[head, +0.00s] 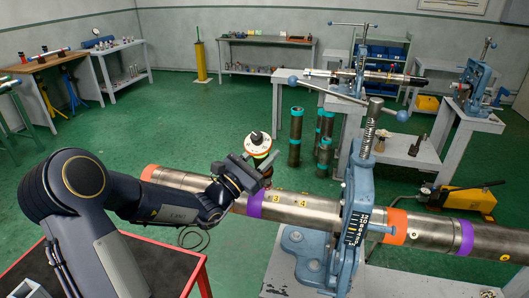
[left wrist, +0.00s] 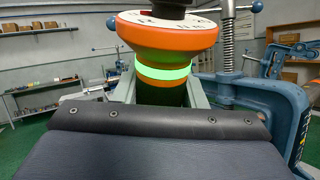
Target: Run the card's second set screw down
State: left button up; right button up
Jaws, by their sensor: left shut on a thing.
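My left gripper (head: 250,171) is shut on a round tool with a white dial top, orange rim and black knob (head: 258,144). It holds the tool above the pipe, just left of the blue vise. In the left wrist view the tool (left wrist: 165,38) shows an orange flared collar, a bright green band and a dark lower body between my fingers (left wrist: 160,92). The steel pipe (head: 320,212) has purple and orange bands and small yellow number tags (head: 276,198). The tool's lower end and any set screw under it are hidden. I see no card clearly. My right gripper is not in view.
The blue vise (head: 361,190) with its tall screw and crossbar handle clamps the pipe, close right of my gripper. A black marked plate (head: 357,228) is on it. Dark tubes (head: 296,137) stand behind. A yellow pump (head: 465,199) is at right. Green floor is clear at centre-left.

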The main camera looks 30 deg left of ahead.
pick_arm(q)
jog(key=shift+s+r, duration=0.1)
jog(key=shift+r, duration=0.05)
jog(key=shift+s, duration=0.1)
jog(key=shift+f+b, duration=0.3)
jog(key=shift+f, duration=0.05)
jog(key=shift+w+a+f+b, duration=0.15)
jog(key=shift+w+f+b, duration=0.35)
jog(key=shift+f+b, duration=0.3)
jog(key=shift+w+a+f+b, duration=0.1)
jog(key=shift+w+f+b, duration=0.45)
jog(key=shift+f, duration=0.4)
jog(key=shift+f+b, duration=0.3)
jog(key=shift+b, duration=0.05)
jog(key=shift+w+f+b, duration=0.15)
jog(key=shift+f+b, duration=0.3)
jog(key=shift+f, duration=0.1)
dwell(1.3)
jog(key=shift+a, duration=0.1)
